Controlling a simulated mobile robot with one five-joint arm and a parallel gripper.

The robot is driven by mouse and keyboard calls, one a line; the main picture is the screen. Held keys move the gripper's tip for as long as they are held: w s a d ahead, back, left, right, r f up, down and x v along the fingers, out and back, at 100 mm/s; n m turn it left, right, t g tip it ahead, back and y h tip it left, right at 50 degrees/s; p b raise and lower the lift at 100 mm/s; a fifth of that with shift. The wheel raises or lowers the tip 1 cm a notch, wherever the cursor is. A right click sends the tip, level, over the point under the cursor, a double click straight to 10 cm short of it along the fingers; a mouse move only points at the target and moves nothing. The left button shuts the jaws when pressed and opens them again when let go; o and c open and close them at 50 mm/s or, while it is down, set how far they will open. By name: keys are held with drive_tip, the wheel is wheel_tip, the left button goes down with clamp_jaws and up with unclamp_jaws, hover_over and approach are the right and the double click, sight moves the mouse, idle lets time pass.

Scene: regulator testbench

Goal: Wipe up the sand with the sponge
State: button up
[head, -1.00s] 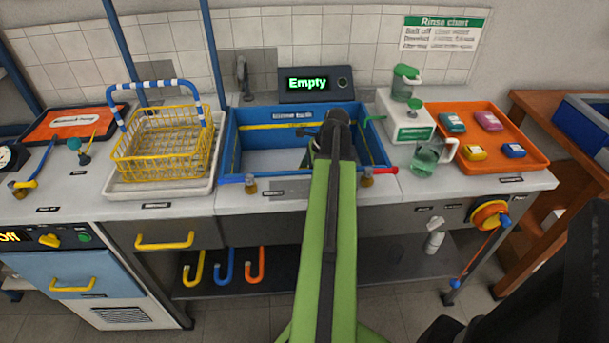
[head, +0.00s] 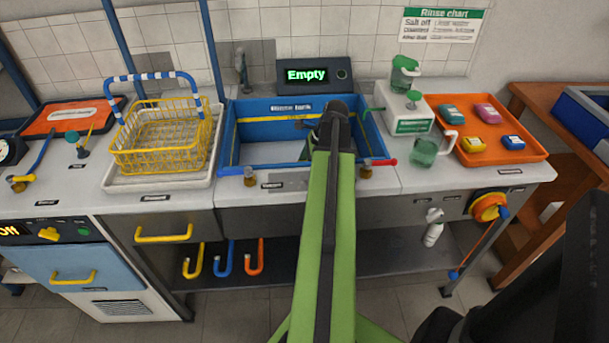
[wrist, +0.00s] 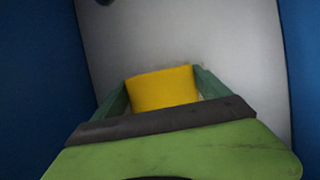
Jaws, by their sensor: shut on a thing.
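My gripper (wrist: 163,90) is shut on a yellow sponge (wrist: 162,88), which sits between its two green fingers in the wrist view. Below it is the pale grey floor (wrist: 215,35) of the blue rinse tank (head: 256,108), with blue walls at both sides. I cannot tell whether the sponge touches the floor. In the head view my green arm reaches over the tank's front edge and hides most of the gripper and the sponge. No sand can be made out in either view.
A yellow wire basket (head: 160,158) stands on a white tray left of the tank. A white dispenser (head: 407,125), a green jug (head: 425,152) and an orange tray (head: 520,155) with several coloured blocks are right of it. A display (head: 306,75) behind reads "Empty".

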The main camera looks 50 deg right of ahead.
drive_tip(key=shift+w+d, duration=1.35)
drive_tip(key=shift+d, duration=0.2)
drive_tip(key=shift+w+d, duration=1.35)
drive_tip(key=shift+d, duration=0.2)
drive_tip(key=shift+s+a, duration=0.1)
drive_tip(key=shift+s+a+f, duration=0.1)
drive_tip(key=shift+s+a, duration=1.2)
drive_tip(key=shift+a, duration=0.15)
drive_tip(key=shift+s+a, duration=1.15)
drive_tip(key=shift+a, duration=0.2)
drive_tip(key=shift+s+a, duration=1.25)
drive_tip(key=shift+a, duration=0.15)
drive_tip(key=shift+d, duration=0.1)
